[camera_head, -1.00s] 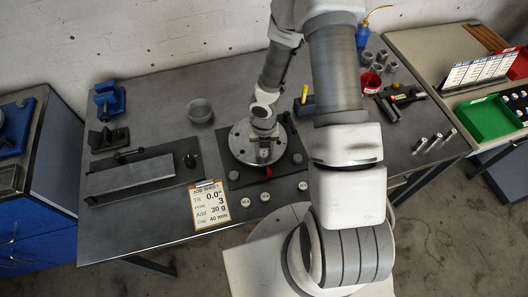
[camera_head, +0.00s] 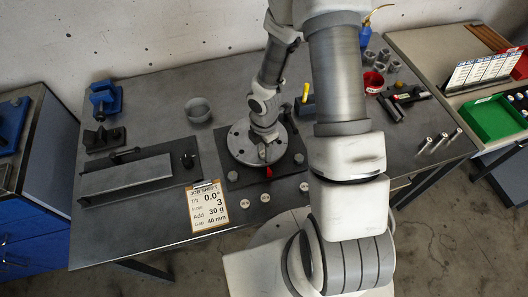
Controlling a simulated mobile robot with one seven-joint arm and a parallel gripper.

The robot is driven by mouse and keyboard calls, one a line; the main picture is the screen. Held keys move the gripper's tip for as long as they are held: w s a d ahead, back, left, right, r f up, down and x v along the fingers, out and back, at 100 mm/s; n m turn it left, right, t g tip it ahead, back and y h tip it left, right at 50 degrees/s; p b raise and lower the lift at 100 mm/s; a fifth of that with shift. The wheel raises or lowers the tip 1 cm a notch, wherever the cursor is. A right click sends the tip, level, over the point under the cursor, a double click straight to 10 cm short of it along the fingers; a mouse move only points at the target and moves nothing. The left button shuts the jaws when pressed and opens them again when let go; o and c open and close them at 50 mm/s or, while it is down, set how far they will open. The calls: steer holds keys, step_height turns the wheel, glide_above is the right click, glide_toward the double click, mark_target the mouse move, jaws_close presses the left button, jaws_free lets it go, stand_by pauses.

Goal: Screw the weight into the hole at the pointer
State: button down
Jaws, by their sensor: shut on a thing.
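The round metal rotor disc (camera_head: 238,142) with holes lies on a dark square base on the table. A red pointer (camera_head: 269,173) stands at the disc's front edge. My gripper (camera_head: 263,152) is over the front part of the disc, near the pointer, pointing down. It is shut on the weight, which is too small and too covered by the gripper to make out. I cannot tell whether the weight is in the hole. Several pale round weights (camera_head: 245,203) lie in front of the base.
A job sheet (camera_head: 208,207) reads tilt 0.0°, hole 3, add 30 g, gap 40 mm. A grey ring (camera_head: 198,110), a long metal block (camera_head: 125,177) and a blue vise (camera_head: 105,98) are to the left.

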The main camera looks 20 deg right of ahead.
steer(key=m+b, duration=0.1)
steer(key=m, duration=0.4)
steer(key=shift+f+m+b, duration=0.2)
steer(key=shift+m+b, duration=0.2)
steer(key=m, duration=0.3)
steer(key=shift+r+m+b, duration=0.15)
steer(key=shift+m+b, duration=0.15)
steer(key=shift+b, duration=0.1)
steer(key=m+b, duration=0.2)
steer(key=m, duration=0.2)
steer(key=shift+f, duration=0.2)
steer(key=m+b, duration=0.1)
steer(key=m, duration=0.4)
steer(key=shift+m, duration=0.3)
steer(key=m, duration=0.6)
steer(key=shift+r+b, duration=0.15)
steer(key=shift+b, duration=0.15)
steer(key=c, duration=0.9)
jaws_free()
steer(key=shift+m, duration=0.6)
steer(key=shift+c, duration=0.2)
steer(key=o, duration=0.5)
steer(key=shift+c, duration=0.9)
